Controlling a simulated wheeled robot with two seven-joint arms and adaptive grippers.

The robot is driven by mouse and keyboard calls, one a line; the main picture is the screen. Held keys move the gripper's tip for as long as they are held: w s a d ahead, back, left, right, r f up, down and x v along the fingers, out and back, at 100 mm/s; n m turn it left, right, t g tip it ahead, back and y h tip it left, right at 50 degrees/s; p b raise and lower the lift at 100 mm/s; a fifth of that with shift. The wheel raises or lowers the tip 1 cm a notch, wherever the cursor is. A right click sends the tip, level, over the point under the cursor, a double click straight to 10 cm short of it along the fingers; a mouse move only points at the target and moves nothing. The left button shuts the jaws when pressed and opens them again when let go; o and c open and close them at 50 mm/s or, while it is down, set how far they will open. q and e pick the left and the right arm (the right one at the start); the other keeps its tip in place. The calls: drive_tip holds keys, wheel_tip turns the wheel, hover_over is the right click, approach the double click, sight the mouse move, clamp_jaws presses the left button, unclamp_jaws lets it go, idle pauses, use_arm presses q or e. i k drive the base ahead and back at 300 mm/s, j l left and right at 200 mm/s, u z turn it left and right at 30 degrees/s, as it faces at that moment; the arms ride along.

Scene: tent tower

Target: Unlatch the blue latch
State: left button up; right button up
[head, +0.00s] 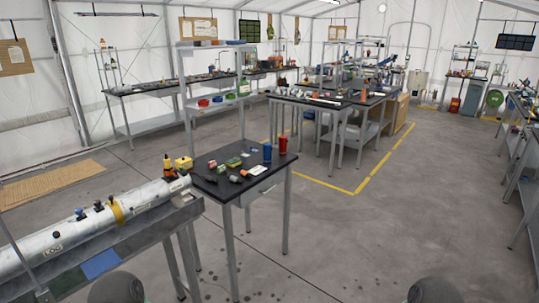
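A long white cylinder (55,240) with a yellow band (117,213) lies on a grey stand at the left. Several small dark fittings stand along its top. One of them (80,214) looks dark blue and may be the blue latch. It is too small to tell whether it is latched. Neither of my grippers shows. Only rounded dark parts, likely of my own arms, show at the bottom edge, apart from the cylinder.
A black-topped table (233,185) with small parts, a blue can (267,153) and a red can (283,145) stands right of the cylinder. Its legs and the grey stand (120,252) are obstacles. Open concrete floor (350,240) lies to the right.

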sight(79, 211)
drive_tip(key=u, duration=1.45)
drive_tip(key=i+u, duration=0.25)
drive_tip(key=i, duration=0.25)
drive_tip(key=i+l+u, duration=0.1)
drive_tip(key=i+u, duration=0.2)
drive_tip(key=i, duration=0.15)
